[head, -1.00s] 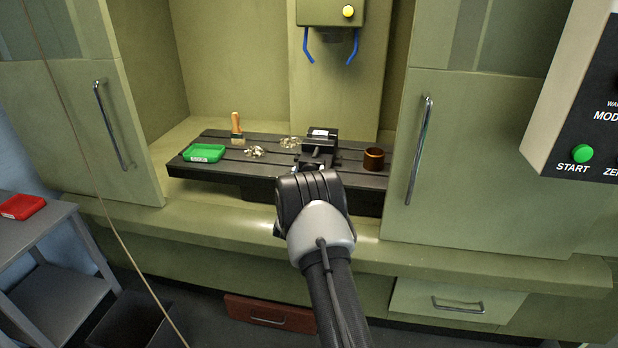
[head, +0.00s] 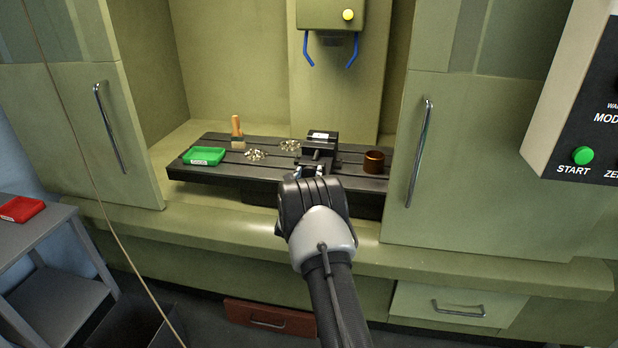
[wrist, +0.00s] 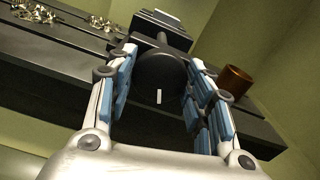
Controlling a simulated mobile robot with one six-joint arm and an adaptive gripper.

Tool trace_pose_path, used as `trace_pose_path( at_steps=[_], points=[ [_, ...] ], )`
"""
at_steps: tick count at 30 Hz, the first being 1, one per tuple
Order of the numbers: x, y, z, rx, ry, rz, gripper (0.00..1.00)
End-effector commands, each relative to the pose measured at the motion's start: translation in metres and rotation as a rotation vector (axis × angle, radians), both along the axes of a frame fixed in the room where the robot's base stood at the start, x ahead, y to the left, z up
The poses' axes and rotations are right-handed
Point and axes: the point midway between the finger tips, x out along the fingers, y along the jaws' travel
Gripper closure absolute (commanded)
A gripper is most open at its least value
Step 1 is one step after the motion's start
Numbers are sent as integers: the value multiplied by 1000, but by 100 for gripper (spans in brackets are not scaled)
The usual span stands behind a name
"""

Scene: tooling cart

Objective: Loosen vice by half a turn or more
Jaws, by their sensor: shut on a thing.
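In the wrist view a round dark handle hub (wrist: 162,76) with a short white mark faces me at the vice's near end. My gripper (wrist: 160,92) has its two blue-padded fingers on either side of this hub, shut on it. In the head view my gripper (head: 309,172) is at the vice's front, mostly hidden behind my own wrist.
The dark slotted table (head: 215,176) carries a green tray (head: 203,156), a wooden-handled brush (head: 237,132), metal chip piles (head: 255,154) and a brown cylinder (head: 374,162) right of the vice. Cabinet doors with handles flank the bay. Blue nozzles (head: 352,50) hang above.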

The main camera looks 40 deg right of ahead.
Motion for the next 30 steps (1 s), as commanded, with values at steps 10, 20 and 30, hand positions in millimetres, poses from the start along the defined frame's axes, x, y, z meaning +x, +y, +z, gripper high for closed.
trace_pose_path(
  at_steps=[10,20,30],
  points=[
    [0,0,0,-8,10,0,77],
    [0,0,0,-109,128,0,77],
    [0,0,0,-311,364,0,77]
  ],
)
